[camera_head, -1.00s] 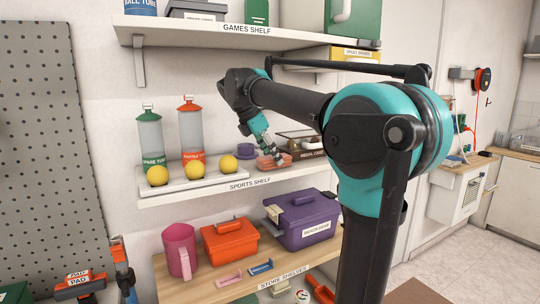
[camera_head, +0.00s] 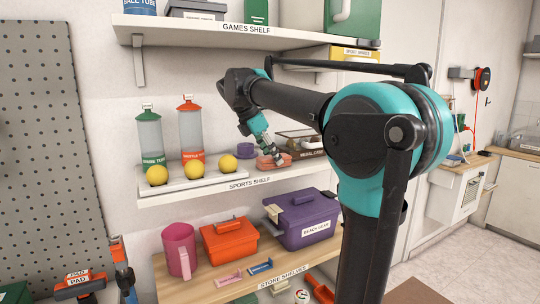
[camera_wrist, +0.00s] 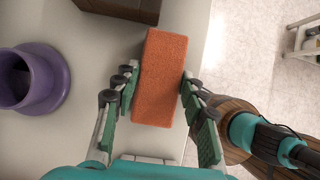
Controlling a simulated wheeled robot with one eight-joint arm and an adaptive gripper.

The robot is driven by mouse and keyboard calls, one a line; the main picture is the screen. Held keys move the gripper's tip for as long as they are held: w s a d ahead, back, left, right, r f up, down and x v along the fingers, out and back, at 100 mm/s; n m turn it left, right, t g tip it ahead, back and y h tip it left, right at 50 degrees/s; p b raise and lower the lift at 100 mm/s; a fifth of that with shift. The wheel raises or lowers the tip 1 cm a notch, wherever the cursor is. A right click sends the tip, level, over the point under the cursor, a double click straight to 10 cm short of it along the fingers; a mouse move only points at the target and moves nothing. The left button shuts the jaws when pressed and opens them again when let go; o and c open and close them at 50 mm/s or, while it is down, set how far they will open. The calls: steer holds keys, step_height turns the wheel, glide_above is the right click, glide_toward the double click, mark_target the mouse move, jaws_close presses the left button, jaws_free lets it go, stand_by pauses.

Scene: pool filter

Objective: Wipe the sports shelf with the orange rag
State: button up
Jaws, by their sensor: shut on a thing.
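The sports shelf (camera_head: 213,198) is the white middle shelf, with its label on the front edge. My gripper (camera_head: 279,161) is over the right part of this shelf. In the wrist view, my gripper (camera_wrist: 157,92) is shut on the orange rag (camera_wrist: 163,75), a block-like piece with a finger on each side. The rag also shows in the head view (camera_head: 266,162), partly behind the fingers. It is at the shelf surface near the front edge; I cannot tell whether it touches.
A purple round piece (camera_wrist: 35,78) stands left of the rag, and the brown medal case (camera_head: 309,154) is behind it. A white tray (camera_head: 205,178) with yellow balls and two bottles fills the shelf's left part. The games shelf (camera_head: 200,34) hangs above.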

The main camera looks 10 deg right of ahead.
steer(key=shift+w+a+f, duration=0.1)
steer(key=shift+w+a, duration=0.1)
steer(key=shift+w, duration=0.35)
steer(key=shift+w+a, duration=0.15)
steer(key=shift+w, duration=0.4)
steer(key=shift+s+d, duration=0.2)
steer(key=shift+s, duration=0.35)
steer(key=shift+s+d, duration=0.15)
steer(key=shift+s, duration=0.4)
steer(key=shift+w+a, duration=0.2)
steer(key=shift+w, duration=0.4)
steer(key=shift+w+a, duration=0.15)
steer(key=shift+w, duration=0.4)
steer(key=shift+r, duration=0.2)
steer(key=shift+r, duration=0.15)
steer(key=shift+r, duration=0.75)
steer(key=shift+s, duration=0.1)
